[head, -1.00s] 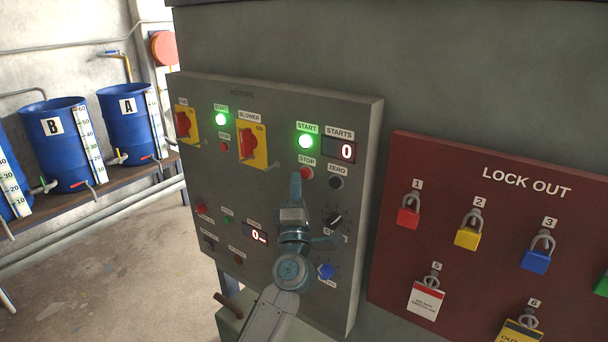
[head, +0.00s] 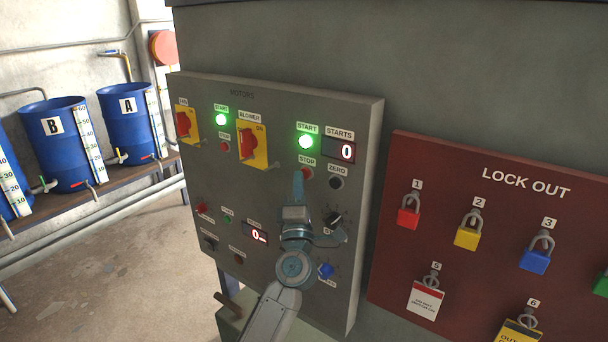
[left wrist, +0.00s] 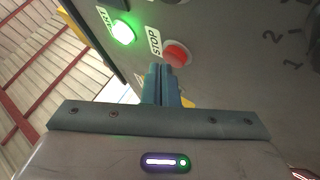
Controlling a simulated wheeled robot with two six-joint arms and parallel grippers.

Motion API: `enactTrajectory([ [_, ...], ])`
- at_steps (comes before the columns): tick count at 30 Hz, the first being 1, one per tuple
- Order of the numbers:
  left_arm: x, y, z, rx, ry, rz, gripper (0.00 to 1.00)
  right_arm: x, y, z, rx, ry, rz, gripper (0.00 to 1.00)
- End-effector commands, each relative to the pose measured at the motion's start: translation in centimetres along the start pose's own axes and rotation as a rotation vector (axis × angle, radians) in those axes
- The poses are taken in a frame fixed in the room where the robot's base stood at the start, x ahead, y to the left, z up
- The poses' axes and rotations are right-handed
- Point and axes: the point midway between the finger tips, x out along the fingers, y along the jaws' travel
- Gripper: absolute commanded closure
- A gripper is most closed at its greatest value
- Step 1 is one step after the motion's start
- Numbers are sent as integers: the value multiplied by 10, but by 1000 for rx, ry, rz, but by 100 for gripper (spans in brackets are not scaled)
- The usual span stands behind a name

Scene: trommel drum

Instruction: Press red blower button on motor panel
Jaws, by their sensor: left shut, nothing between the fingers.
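The grey motor panel (head: 290,92) carries a yellow blower switch (head: 259,157) with a red handle. To its right are a lit green START button (head: 306,142) and, below it, a red STOP button (head: 307,172). My left gripper (head: 298,174) is shut and empty, its fingertips just below the red STOP button and partly covering it. In the left wrist view the red button (left wrist: 177,54) is just beyond the fingertips (left wrist: 160,70), slightly to the right; I cannot tell whether they touch. My right gripper is out of view.
A STARTS display (head: 339,150) reads 0, with a black ZERO button (head: 336,183) below it. Another lit green button (head: 221,119) is at the left. A red lock-out board (head: 450,170) with padlocks is to the right. Blue barrels (head: 131,125) stand far left.

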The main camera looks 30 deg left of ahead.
Motion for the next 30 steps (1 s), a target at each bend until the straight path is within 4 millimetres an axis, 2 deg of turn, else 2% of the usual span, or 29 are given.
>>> enactTrajectory([
  [30,6,-4,4,0,0,0,100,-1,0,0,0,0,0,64],
])
